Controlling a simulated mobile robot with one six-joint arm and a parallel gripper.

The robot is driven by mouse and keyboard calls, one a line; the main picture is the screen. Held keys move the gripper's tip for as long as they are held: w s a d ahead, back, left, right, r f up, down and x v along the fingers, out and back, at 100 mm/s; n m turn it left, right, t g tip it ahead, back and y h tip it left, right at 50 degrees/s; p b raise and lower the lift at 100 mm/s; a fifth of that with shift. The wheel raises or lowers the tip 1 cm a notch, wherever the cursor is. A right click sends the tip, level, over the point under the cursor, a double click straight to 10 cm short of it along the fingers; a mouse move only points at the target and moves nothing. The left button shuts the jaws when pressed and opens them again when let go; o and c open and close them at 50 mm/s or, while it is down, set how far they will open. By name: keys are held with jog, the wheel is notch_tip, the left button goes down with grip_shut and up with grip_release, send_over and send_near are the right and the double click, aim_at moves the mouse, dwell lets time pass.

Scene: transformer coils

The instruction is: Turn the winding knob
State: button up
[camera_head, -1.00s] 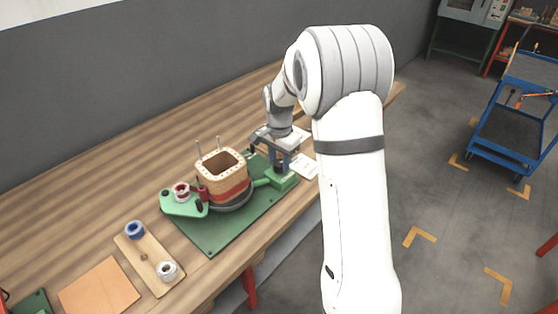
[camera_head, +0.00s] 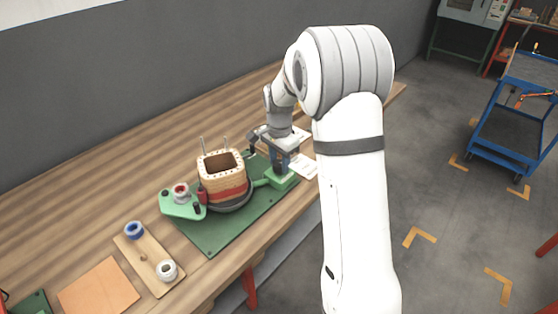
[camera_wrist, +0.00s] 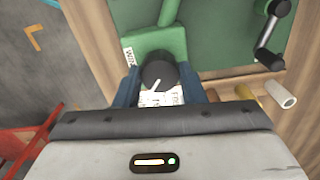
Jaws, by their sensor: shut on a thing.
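The winding knob (camera_wrist: 158,70) is round and black with a white pointer line. In the wrist view it sits between the two blue fingers of my gripper (camera_wrist: 160,84), which is shut on it. The knob is on a green housing (camera_wrist: 155,43) with a printed label partly hidden by the gripper. In the head view my gripper (camera_head: 283,161) points down over the green housing (camera_head: 282,181) and hides the knob. The winding coil (camera_head: 224,183), a tan square-shaped former with a red band, stands on the green base plate (camera_head: 215,238).
A red spool (camera_head: 180,190) sits on a green arm beside the coil. A wooden board (camera_head: 147,262) carries a blue spool (camera_head: 135,230) and a white spool (camera_head: 167,270). A tan sheet (camera_head: 98,290) lies at front left. A black crank (camera_wrist: 267,38) shows in the wrist view.

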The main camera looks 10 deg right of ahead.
aim_at(279, 163)
dwell(3.2)
jog(key=o, duration=1)
notch_tip(279, 163, up, 7)
jog(key=shift+f, duration=0.1)
jog(key=shift+r, duration=0.55)
